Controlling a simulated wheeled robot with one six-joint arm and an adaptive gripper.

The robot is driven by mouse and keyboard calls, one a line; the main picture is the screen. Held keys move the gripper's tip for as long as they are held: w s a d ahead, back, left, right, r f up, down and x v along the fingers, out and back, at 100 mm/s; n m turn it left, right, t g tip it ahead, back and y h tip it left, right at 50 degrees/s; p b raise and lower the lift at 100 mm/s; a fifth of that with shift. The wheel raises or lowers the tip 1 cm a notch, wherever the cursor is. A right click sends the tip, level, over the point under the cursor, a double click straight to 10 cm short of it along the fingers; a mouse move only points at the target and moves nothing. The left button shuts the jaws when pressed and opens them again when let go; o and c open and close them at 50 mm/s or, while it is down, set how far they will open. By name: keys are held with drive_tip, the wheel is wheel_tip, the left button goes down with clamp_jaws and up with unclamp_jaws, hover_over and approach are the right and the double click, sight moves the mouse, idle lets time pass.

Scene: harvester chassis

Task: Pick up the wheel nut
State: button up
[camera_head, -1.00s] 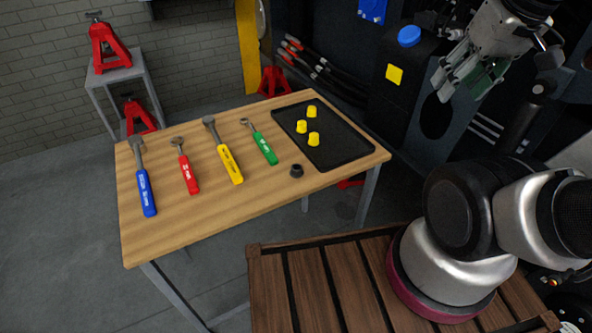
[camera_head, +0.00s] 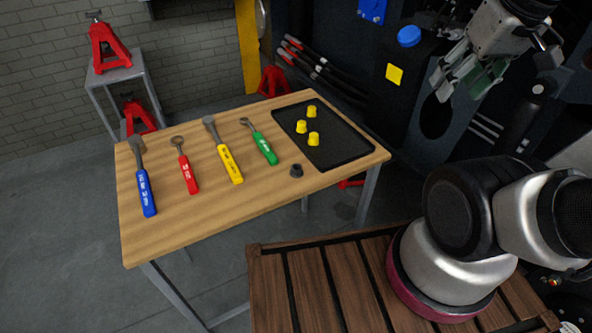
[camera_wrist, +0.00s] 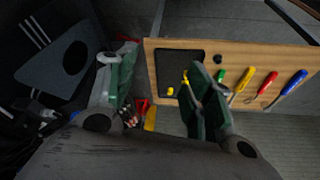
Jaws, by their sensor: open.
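The wheel nut (camera_head: 296,171) is a small dark round piece near the table's front edge, just left of the black tray in the head view. In the wrist view the nut (camera_wrist: 217,59) shows small near the table edge, right of the tray. My gripper (camera_head: 458,88) is raised high at the upper right, well away from the table. In the wrist view my gripper (camera_wrist: 160,95) has its green-padded fingers wide apart with nothing between them.
The wooden table (camera_head: 230,200) carries blue (camera_head: 147,192), red (camera_head: 188,175), yellow (camera_head: 229,164) and green (camera_head: 264,148) handled tools. The black tray (camera_head: 345,148) holds yellow caps (camera_head: 314,139). Red jack stands (camera_head: 108,45) are at the left. The dark chassis (camera_head: 380,95) rises behind the table.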

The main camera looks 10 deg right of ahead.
drive_tip(key=w+a+f+n+g, duration=0.3)
drive_tip(key=w+a+f+g, duration=0.1)
drive_tip(key=a+f, duration=0.3)
drive_tip(key=m, duration=1.7)
approach(296, 165)
drive_tip(key=s+f, duration=0.1)
wheel_tip(296, 165, down, 8)
drive_tip(key=shift+r, duration=0.1)
drive_tip(key=c, duration=1.1)
